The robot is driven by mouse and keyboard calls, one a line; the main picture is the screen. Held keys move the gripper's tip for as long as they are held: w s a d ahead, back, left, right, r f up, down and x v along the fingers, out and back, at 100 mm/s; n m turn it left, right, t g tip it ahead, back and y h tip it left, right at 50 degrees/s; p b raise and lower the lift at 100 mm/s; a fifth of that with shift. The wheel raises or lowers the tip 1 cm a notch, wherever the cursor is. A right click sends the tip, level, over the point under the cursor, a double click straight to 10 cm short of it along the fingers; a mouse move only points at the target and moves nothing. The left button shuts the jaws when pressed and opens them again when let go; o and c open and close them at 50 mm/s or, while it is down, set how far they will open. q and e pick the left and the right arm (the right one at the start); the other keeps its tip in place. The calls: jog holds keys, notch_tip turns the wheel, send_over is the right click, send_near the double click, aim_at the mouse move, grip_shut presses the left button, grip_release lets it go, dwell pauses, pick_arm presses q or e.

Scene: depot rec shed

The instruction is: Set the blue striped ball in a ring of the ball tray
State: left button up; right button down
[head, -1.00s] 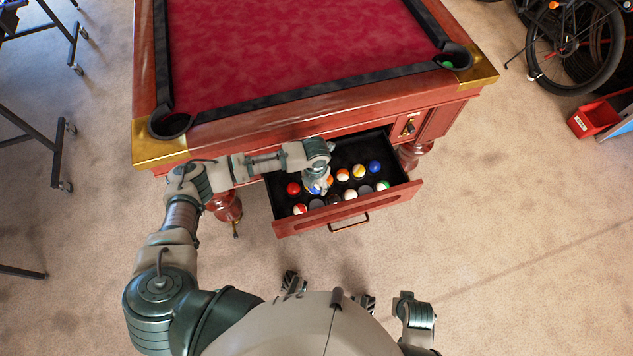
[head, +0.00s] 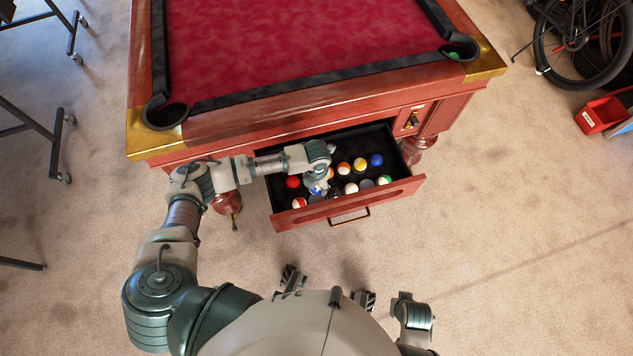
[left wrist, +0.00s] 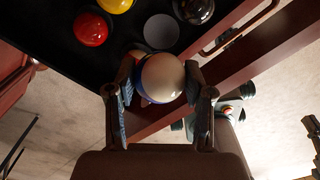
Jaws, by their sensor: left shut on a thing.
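The blue striped ball (head: 316,189) is white with a blue band. My left gripper (head: 318,184) is shut on it over the open drawer. In the left wrist view the white face of the ball (left wrist: 162,77) shows between the two fingers. The ball tray is the black tray (head: 286,163) in the drawer, with several balls in it. A bare grey disc (left wrist: 161,31) lies just beyond the held ball, between a red ball (left wrist: 90,28) and a black ball (left wrist: 195,8). I cannot tell whether the held ball touches the tray.
Another bare grey disc (head: 367,184) lies between a white ball (head: 351,188) and a green striped ball (head: 385,181). The drawer front (head: 300,219) stands out below the pool table (head: 290,50). A red bin (head: 601,113) is far right. The floor in front is open.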

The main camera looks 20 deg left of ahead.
aim_at(317, 191)
pick_arm(q)
jog(key=shift+d+f+b, duration=0.2)
jog(key=shift+f+b, duration=0.1)
jog(key=shift+f, duration=0.5)
jog(key=shift+a+f+b, duration=0.15)
jog(key=shift+f+b, duration=0.45)
jog(key=shift+f, duration=0.65)
pick_arm(e)
jog(key=shift+s+f, duration=0.2)
jog(key=shift+f, duration=0.4)
jog(key=shift+s+f, duration=0.15)
jog(key=shift+f, duration=0.4)
jog(key=shift+d, duration=0.1)
